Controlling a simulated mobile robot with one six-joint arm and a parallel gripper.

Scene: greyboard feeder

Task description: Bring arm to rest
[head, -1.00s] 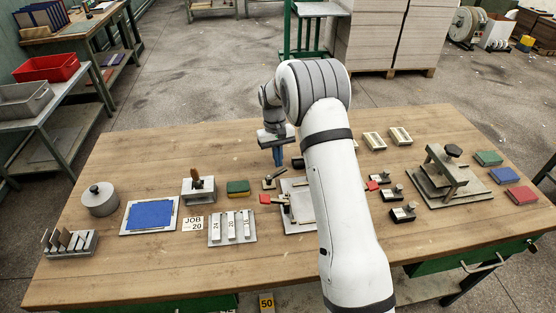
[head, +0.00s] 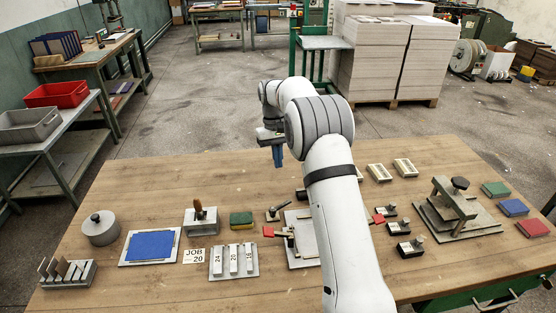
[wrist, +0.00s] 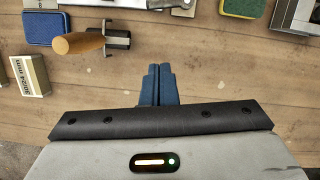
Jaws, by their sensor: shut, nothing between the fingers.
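My gripper (head: 278,156) is at the end of my raised arm in the head view, above the far part of the wooden table (head: 170,175). Its blue fingers point down and hold nothing. In the wrist view the two blue fingers (wrist: 156,84) are together, with bare tabletop around them. My white arm hides part of the table's middle, including part of a grey plate fixture (head: 298,252).
A blue pad on a tray (head: 150,245), a number plate rack (head: 233,262), a sponge (head: 241,220) and a grey press (head: 455,205) stand on the table. A wooden-handled tool (wrist: 80,43) lies near my fingers in the wrist view. The table's far left is clear.

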